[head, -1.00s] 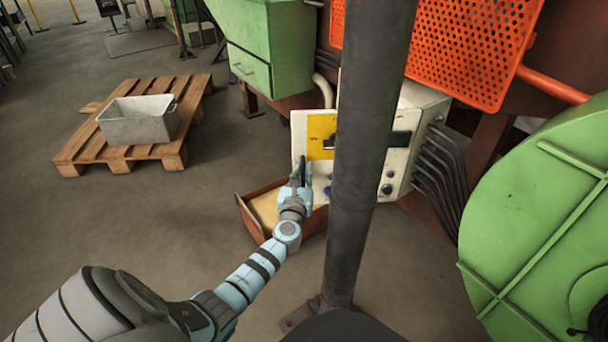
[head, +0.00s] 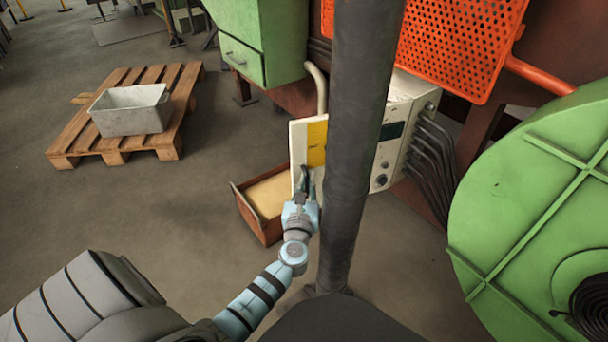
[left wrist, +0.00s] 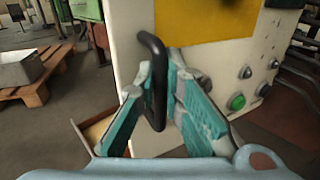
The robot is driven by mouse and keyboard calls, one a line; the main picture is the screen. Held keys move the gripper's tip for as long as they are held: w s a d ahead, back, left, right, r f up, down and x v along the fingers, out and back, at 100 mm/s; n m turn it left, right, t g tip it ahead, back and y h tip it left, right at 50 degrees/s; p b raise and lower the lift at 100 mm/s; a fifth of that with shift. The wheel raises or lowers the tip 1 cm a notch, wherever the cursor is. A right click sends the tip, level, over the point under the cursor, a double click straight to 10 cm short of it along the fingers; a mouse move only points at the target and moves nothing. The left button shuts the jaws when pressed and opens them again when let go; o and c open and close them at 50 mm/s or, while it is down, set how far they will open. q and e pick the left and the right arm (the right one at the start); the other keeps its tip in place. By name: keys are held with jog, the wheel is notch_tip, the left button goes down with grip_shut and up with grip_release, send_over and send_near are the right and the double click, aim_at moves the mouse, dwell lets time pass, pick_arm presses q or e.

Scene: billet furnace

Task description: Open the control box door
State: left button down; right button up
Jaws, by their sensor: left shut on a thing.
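The control box (head: 391,150) is off-white and partly hidden by a dark post in the head view. Its door (head: 297,145) shows left of the post as an off-white panel with a yellow plate (head: 317,143). In the left wrist view the door (left wrist: 128,30) has a black bar handle (left wrist: 152,50) near its left edge. My left gripper (head: 304,180) is shut on this handle, with a finger on either side of it in the left wrist view (left wrist: 160,78). I cannot tell how far the door stands from the box. My right gripper is out of view.
The dark post (head: 355,130) stands close to the right of my left gripper. A rust-coloured open bin (head: 252,218) lies below the door. A large green round housing (head: 530,210) is at right. A pallet (head: 75,135) with a grey tub (head: 130,112) is at left; floor between is clear.

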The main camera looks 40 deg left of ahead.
pick_arm(q)
jog(key=c, duration=2)
grip_release()
jog(key=shift+a, duration=0.1)
jog(key=shift+o, duration=0.2)
jog(key=v, duration=0.7)
jog(key=shift+s, duration=0.25)
jog(key=shift+c, duration=0.6)
